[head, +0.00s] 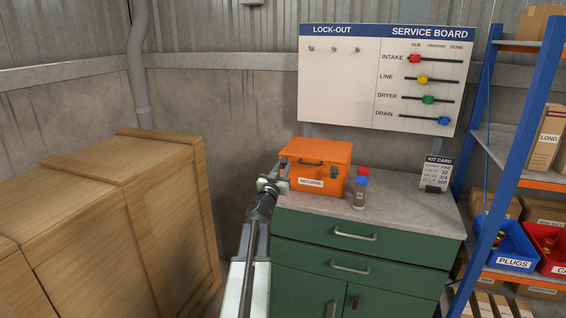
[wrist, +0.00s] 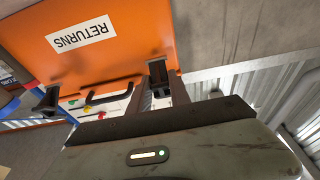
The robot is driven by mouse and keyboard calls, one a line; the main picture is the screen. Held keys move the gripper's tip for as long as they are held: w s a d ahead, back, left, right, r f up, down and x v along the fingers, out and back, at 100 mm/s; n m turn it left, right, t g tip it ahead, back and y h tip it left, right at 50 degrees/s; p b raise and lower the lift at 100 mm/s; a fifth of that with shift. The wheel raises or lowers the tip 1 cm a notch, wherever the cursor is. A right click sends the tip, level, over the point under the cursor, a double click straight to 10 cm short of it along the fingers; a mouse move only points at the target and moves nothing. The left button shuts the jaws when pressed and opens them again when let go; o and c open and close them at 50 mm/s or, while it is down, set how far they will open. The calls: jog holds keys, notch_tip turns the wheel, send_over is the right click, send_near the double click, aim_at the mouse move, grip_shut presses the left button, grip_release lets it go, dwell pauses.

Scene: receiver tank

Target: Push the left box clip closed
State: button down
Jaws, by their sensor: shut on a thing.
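The orange box (head: 325,157) labelled RETURNS stands on the left part of the green cabinet's top; its front face also fills the upper left of the wrist view (wrist: 130,25). It has a dark carry handle (head: 311,163) and a right clip (head: 333,171). My gripper (head: 275,181) is at the box's left front edge and hides the left clip in the head view. In the wrist view, the dark left clip (wrist: 157,70) is at the tips of my gripper (wrist: 165,88), which is shut on it. How far the clip is closed cannot be told.
A kit card (head: 436,173) stands farther right. A wooden crate (head: 110,220) is on the left, a blue shelf rack (head: 487,130) on the right.

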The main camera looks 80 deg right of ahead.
jog(key=r+y+p, duration=0.1)
jog(key=p, duration=0.3)
jog(key=r+y+p, duration=0.1)
jog(key=y+p, duration=0.1)
jog(key=p, duration=0.2)
jog(key=shift+d+r+t, duration=0.2)
jog(key=shift+d+t, duration=0.1)
jog(key=shift+d, duration=0.1)
jog(key=y+p, duration=0.1)
jog(key=p, duration=0.2)
jog(key=shift+s+d+y, duration=0.1)
jog(key=shift+d+y, duration=0.1)
jog(key=shift+y, duration=0.2)
jog(key=shift+y+p, duration=0.3)
jog(key=shift+p, duration=0.3)
jog(key=shift+d+f+t, duration=0.1)
jog(key=shift+f+t, duration=0.1)
jog(key=shift+t, duration=0.1)
jog(key=c, duration=1.2)
grip_release()
